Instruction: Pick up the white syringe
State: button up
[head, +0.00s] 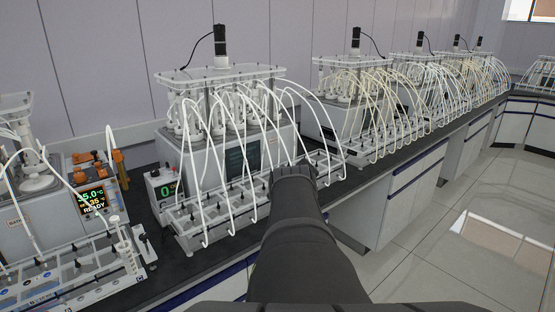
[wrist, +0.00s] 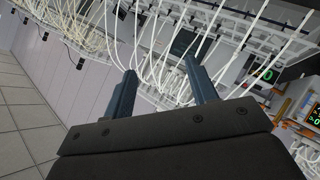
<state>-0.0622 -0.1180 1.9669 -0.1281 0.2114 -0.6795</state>
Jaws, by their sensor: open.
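Behind the fingers are white tubes and a reactor rack, seen at a tilt. In the head view my dark arm reaches up from the bottom centre in front of the reactors, and the gripper itself cannot be made out there.
A reactor unit (head: 222,150) with looping white tubes stands on the dark bench, with more units in a row to the right. At left is a controller with a lit display (head: 93,199) and orange parts (head: 84,158). Open floor (head: 455,225) lies at right.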

jog(key=s+a+f+n+g+y, duration=0.1)
jog(key=a+f+n+y, duration=0.1)
jog(key=a+n, duration=0.65)
jog(key=n+g+y, duration=0.2)
jog(key=n+g, duration=0.2)
jog(key=n, duration=2)
send_near(126, 249)
jog(key=x, duration=0.9)
jog(key=shift+a+x, duration=0.15)
jog(key=shift+x, duration=1.15)
jog(key=shift+a+x, duration=0.15)
jog(key=shift+x, duration=1.15)
jog(key=shift+s, duration=0.2)
jog(key=shift+c, duration=0.4)
jog(key=c, duration=0.7)
